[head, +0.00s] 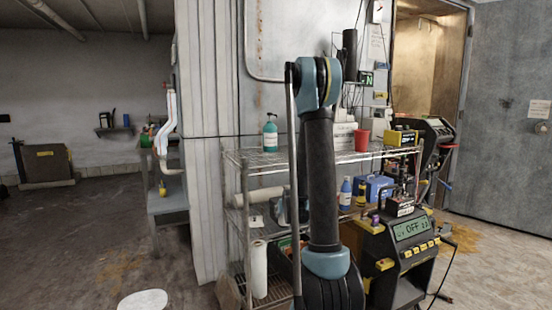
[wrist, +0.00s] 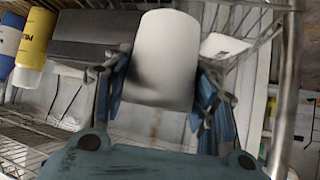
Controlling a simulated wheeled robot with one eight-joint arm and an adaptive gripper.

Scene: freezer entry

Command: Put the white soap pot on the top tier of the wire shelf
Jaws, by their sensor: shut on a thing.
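The white soap pot (wrist: 166,48) is a plain white cylinder in the upper middle of the wrist view. My gripper (wrist: 158,78) is shut on it, with one blue finger against each side. In the head view my arm hides the pot and most of the gripper, which is at the shelf's middle level, below the top tier. The wire shelf (head: 238,160) stands ahead, and its wires also show in the wrist view (wrist: 35,140). Its top tier carries a teal pump bottle (head: 270,134), a red cup (head: 362,141) and a yellow-black device (head: 400,137).
The lower tier holds a blue-labelled bottle (head: 346,190), a yellow bottle (head: 361,193) and a blue case (head: 378,187). A black-yellow machine (head: 408,250) stands at the front right. Between the pump bottle and my arm, the top tier looks clear. A shelf post (wrist: 287,90) is close on the wrist view's right.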

